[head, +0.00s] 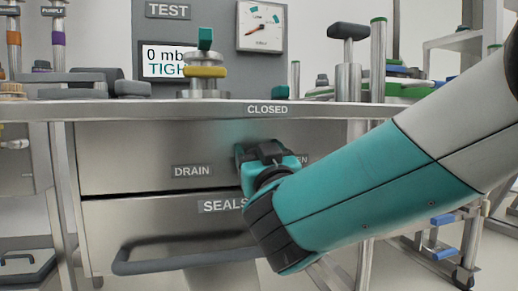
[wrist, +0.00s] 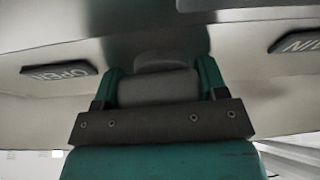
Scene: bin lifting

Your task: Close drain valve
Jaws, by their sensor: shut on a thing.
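The drain valve sits on the steel front panel under the bench, among the labels CLOSED (head: 267,109) above, DRAIN (head: 192,171) to the left and OPEN (head: 302,159) to the right. In the head view my gripper (head: 252,158) and forearm cover the valve. In the wrist view my gripper (wrist: 161,76) has a teal finger on each side of a grey rounded piece, which looks like the valve handle (wrist: 158,88), and is shut on it. The OPEN label shows upside down at left. Which way the handle points cannot be told.
A steel bench top (head: 150,109) runs just above my gripper. A drawer with a grey bar handle (head: 180,262) is below, labelled SEALS (head: 223,205). On the bench stand a clamp fitting (head: 204,72) and a display reading 0 mb TIGHT (head: 165,61). A dial gauge (head: 262,25) hangs behind.

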